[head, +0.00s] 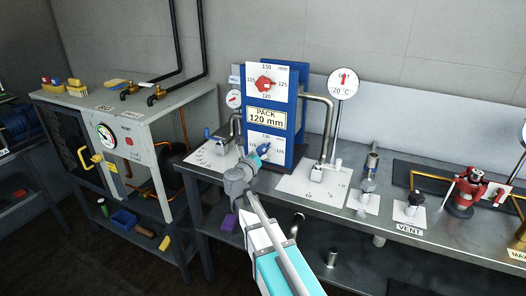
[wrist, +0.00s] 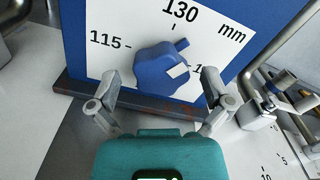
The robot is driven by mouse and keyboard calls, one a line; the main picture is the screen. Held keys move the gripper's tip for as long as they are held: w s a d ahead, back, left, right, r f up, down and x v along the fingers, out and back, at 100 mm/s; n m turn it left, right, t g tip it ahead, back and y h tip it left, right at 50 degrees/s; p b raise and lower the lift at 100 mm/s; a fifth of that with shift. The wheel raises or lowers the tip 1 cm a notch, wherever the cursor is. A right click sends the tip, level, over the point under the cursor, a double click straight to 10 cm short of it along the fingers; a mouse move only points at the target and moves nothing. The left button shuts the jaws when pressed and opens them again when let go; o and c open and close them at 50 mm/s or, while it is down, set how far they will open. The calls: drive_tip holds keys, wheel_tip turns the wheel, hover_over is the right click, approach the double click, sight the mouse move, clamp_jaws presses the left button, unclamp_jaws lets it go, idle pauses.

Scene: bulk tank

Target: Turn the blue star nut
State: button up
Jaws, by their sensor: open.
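The blue star nut (wrist: 159,68) sits on a white dial plate (wrist: 113,22) marked 115 and 130 mm, on a blue panel. In the wrist view its pointer is at the upper right, between the 130 mark and a partly hidden right-hand number. My gripper (wrist: 160,92) is open, with one finger low on each side of the nut and a gap between; I cannot tell whether either touches it. In the head view my gripper (head: 254,160) is at the lower dial and hides part of the nut (head: 264,148).
A red star nut (head: 265,84) sits on the upper dial, above a "PACK 120 mm" label (head: 266,117). Pipes and a valve (head: 316,172) stand to the right on the steel bench, and a small gauge (head: 234,99) is at left. A grey cabinet (head: 165,130) stands further left.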

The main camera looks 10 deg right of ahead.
drive_tip(key=shift+x, duration=0.85)
drive_tip(key=shift+c, duration=0.3)
drive_tip(key=c, duration=1.1)
